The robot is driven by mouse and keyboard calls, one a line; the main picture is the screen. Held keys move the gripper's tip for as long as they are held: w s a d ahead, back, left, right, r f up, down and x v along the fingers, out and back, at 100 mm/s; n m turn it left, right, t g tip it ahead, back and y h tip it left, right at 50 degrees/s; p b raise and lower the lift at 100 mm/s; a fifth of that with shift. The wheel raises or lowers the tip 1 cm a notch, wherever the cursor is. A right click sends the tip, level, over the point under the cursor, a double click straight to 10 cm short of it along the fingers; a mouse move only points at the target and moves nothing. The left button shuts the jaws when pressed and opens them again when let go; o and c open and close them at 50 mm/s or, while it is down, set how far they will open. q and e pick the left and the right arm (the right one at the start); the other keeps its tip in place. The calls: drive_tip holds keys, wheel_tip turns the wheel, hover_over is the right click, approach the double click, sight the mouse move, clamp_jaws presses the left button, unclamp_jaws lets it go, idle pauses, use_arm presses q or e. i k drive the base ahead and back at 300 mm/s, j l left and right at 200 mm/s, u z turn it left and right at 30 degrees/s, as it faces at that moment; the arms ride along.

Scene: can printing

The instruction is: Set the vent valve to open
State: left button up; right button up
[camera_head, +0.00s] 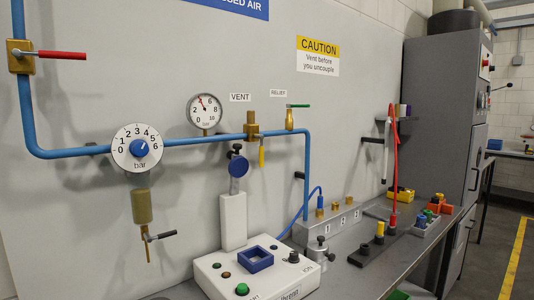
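The pressure gauge (205,112) stands on the pipe to the left of the valve. Its needle points up and slightly left; the exact reading is too small to tell. Neither of my grippers is in view.
A red-handled valve (62,55), a regulator dial (137,148) and a green-handled relief valve (290,118) share the blue piping (75,153). Below stand a white printing unit (258,275) and a grey bench (350,280) with fittings. A grey cabinet (440,90) stands right.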

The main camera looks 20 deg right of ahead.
sight(261, 137)
drive_tip(key=l+u, duration=0.35)
drive_tip(key=l, duration=1.2)
